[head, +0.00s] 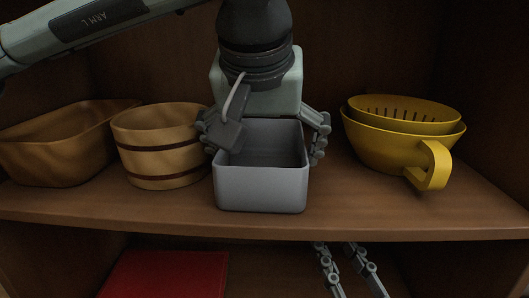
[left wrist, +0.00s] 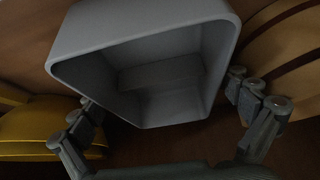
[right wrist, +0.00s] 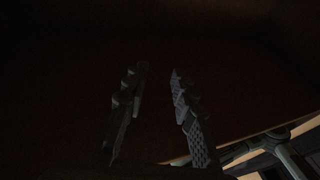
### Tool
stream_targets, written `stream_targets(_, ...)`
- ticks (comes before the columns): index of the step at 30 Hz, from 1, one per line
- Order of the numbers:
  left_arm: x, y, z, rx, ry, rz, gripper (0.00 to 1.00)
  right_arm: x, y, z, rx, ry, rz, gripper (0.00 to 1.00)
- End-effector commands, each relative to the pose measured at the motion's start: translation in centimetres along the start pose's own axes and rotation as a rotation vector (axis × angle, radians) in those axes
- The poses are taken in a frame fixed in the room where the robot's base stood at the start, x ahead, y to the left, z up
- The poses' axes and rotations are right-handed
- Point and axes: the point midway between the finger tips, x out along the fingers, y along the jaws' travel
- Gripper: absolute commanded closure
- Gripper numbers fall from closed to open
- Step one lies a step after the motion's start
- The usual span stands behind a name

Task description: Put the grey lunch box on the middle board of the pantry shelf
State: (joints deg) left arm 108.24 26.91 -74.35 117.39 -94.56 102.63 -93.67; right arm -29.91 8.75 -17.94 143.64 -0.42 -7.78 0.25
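The grey lunch box (head: 262,189) is open-topped and upright on the middle board (head: 130,208) of the pantry shelf, near its front edge, between a wooden tub and yellow bowls. My left gripper (head: 264,140) is open around it from behind, one finger at each side. In the left wrist view the fingers (left wrist: 165,100) are spread wide of the lunch box (left wrist: 85,35), with a small gap at the right one. My right gripper (head: 345,262) is low in front of the shelf, below the board; its fingers (right wrist: 158,85) are apart with nothing between them.
A wooden tub (head: 160,150) with dark bands and a brown tray (head: 55,150) stand left of the lunch box. A yellow bowl with a handle (head: 390,150) holds a yellow strainer (head: 405,113) at the right. A red thing (head: 165,275) lies on the level below.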

Motion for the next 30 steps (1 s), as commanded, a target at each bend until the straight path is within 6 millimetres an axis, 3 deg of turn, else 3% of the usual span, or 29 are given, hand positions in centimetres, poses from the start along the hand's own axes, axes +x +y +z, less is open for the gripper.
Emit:
stream_targets(8,-0.3,0.0,-0.2,0.000,0.000,0.000,0.00,0.1,0.1,0.2,-0.001,-0.022,0.001,0.74)
stream_targets(21,-9.1,0.1,-0.2,0.001,0.003,0.001,0.00,-0.9,2.2,5.3,-0.043,-0.275,0.040,0.74)
stream_targets(30,-12.1,0.0,-0.1,0.002,0.000,0.001,0.00,-1.7,3.2,7.3,-0.057,-0.373,0.058,0.74)
